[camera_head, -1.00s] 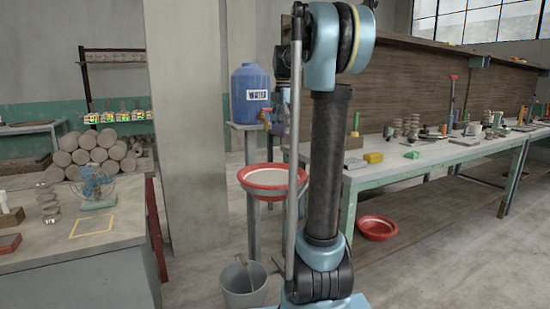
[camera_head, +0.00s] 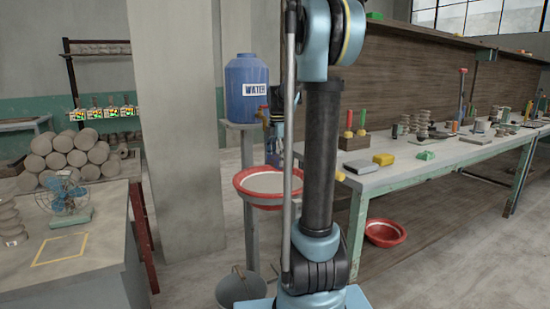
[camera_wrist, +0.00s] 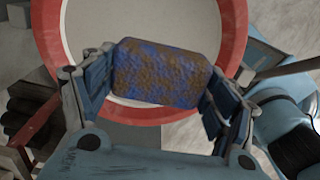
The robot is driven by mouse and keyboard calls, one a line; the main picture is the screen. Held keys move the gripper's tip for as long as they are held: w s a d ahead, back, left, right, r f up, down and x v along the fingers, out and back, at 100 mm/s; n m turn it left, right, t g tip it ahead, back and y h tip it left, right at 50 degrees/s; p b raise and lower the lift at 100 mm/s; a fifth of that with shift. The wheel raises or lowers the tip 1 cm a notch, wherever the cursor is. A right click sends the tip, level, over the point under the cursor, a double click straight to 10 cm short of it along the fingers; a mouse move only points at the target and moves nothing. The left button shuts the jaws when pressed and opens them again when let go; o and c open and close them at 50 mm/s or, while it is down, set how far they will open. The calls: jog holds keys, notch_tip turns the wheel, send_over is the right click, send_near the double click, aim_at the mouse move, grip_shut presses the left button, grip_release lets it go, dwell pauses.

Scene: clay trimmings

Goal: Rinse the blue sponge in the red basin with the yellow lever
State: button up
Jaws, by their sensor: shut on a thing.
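The sponge (camera_wrist: 160,74) is blue with brown clay-like patches over much of it. My gripper (camera_wrist: 157,78) is shut on it, one finger at each end. In the wrist view the red basin's rim (camera_wrist: 235,35) and pale inside lie beneath the sponge. In the head view the red basin (camera_head: 248,198) stands at the front of the blue water barrel (camera_head: 247,92). My gripper (camera_head: 274,152) shows there above the basin, partly hidden by my arm. A small orange-red tap part shows low on the barrel; I cannot make out the yellow lever clearly.
A grey bucket (camera_head: 241,290) stands on the floor below the basin. A long workbench (camera_head: 425,162) with several tools and blocks runs along the right. Another red bowl (camera_head: 385,233) sits below it. A table with a fan (camera_head: 63,194) is at the left.

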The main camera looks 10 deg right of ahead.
jog(key=shift+w+f, duration=0.25)
jog(key=shift+f, duration=5.2)
jog(key=shift+w+d, duration=0.25)
jog(key=shift+d, duration=0.05)
jog(key=shift+s+a, duration=0.1)
jog(key=shift+a, duration=0.05)
jog(key=shift+s+a, duration=0.2)
jog(key=shift+w+d, duration=0.2)
